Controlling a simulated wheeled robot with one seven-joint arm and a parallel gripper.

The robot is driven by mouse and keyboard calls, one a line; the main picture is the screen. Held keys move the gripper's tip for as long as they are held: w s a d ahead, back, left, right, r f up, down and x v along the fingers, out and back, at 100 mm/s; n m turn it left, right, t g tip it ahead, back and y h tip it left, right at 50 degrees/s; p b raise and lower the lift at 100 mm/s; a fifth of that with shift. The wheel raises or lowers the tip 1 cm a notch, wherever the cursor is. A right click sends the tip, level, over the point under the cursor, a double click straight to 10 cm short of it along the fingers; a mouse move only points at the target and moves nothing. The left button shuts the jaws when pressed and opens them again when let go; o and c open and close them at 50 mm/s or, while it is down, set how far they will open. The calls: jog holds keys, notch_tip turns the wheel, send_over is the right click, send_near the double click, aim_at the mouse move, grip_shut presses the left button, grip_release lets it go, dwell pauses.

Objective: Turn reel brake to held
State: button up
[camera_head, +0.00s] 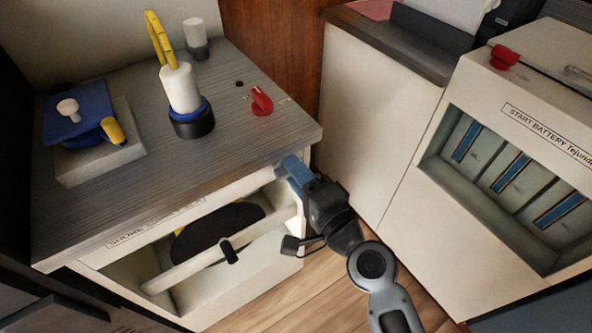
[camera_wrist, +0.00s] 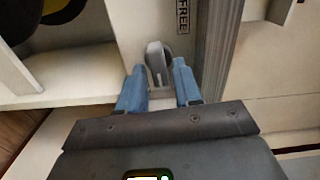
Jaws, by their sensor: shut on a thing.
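The reel brake is most likely the small grey lever knob (camera_wrist: 157,58) in the wrist view, beside a label reading FREE (camera_wrist: 183,16). My gripper (camera_wrist: 158,76) has its two blue fingers on either side of the knob and is shut on it. In the head view my gripper (camera_head: 288,170) is at the right end of the cabinet front, just under the worktop edge, and the knob is hidden behind it. The dark reel (camera_head: 215,236) sits in the cabinet's open bay and partly shows in the wrist view (camera_wrist: 60,12).
A pale bar with a black handle (camera_head: 229,252) crosses the bay. A START BATTERY cabinet (camera_head: 440,215) stands at right.

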jog(key=shift+f+m, duration=0.15)
jog(key=shift+m, duration=0.35)
jog(key=shift+d, duration=0.1)
jog(key=o, duration=0.7)
jog(key=shift+o, duration=0.2)
jog(key=b+v, duration=0.1)
jog(key=v, duration=0.6)
jog(key=shift+s+d, duration=0.2)
jog(key=shift+s, duration=0.1)
jog(key=shift+s, duration=0.1)
